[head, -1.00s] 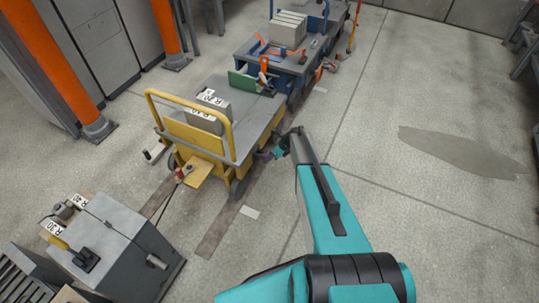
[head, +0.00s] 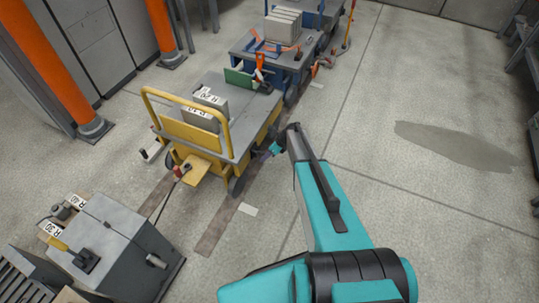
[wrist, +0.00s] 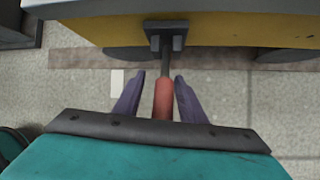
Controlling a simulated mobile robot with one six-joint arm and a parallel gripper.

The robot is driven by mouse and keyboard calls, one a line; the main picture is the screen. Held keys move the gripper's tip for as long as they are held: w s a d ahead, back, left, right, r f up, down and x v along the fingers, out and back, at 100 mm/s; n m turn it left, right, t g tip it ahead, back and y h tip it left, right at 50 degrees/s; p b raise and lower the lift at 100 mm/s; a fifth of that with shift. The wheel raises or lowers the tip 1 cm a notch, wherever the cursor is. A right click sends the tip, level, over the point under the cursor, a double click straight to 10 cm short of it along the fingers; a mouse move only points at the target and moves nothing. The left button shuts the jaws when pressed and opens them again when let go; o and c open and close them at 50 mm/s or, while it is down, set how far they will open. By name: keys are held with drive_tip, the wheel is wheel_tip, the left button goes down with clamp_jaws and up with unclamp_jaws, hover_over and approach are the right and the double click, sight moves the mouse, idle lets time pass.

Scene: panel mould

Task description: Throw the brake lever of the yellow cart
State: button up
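The yellow cart (head: 186,137) stands at the middle left in the head view, with a grey deck and a yellow push rail. In the wrist view its yellow side (wrist: 235,30) runs across the top. A brake lever with a red grip (wrist: 163,97) sticks out from a dark bracket on that side, toward me. My gripper (wrist: 158,88) is open, with one dark finger on each side of the red grip and a visible gap on both sides. In the head view my gripper (head: 270,151) is beside the cart's right side; the lever is hard to make out there.
A blue cart (head: 243,45) stands behind the yellow one, along a dark floor strip. A grey cabinet (head: 105,232) with a yellow-handled lever is at the lower left. Orange posts (head: 42,60) rise at the left. The floor to the right is open, with a dark patch (head: 458,142).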

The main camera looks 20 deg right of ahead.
drive_tip(key=shift+r, duration=0.15)
drive_tip(key=v, duration=1.3)
drive_tip(key=shift+d+r, duration=0.2)
drive_tip(key=shift+a, duration=0.1)
idle(0.3)
